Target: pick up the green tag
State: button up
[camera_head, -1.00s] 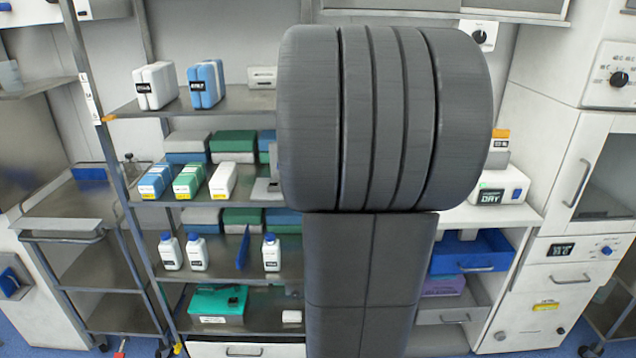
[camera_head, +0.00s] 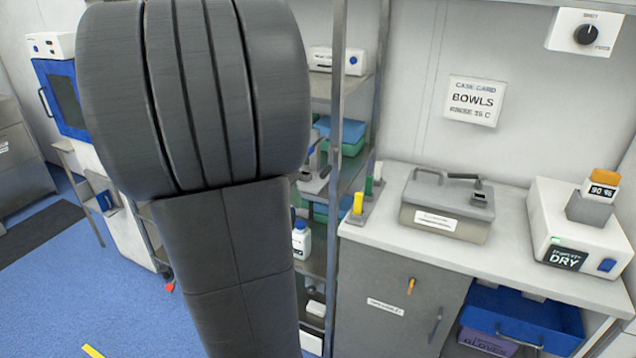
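The green tag (camera_head: 368,187) is a small upright strip on the left end of the white counter (camera_head: 400,236). A yellow tag (camera_head: 358,204) stands in front of it and a white tag (camera_head: 377,171) behind it, all close together on small grey bases. My gripper is not in view. The large dark links of my arm fill the left-centre of the view, apart from the tags.
A grey metal case (camera_head: 447,212) with a handle stands right of the tags. A white DRY unit (camera_head: 578,240) is farther right. A shelf post (camera_head: 334,150) rises just left of the tags. Blue floor (camera_head: 50,290) is clear at the left.

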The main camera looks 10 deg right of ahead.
aim_at(368, 182)
jog(key=i+l, duration=0.1)
jog(key=l, duration=0.3)
jog(key=i+l+u, duration=0.1)
jog(key=l, duration=0.3)
jog(key=i+l+u, duration=0.1)
jog(key=l, duration=0.3)
jog(key=i+l, duration=0.1)
jog(key=l, duration=0.3)
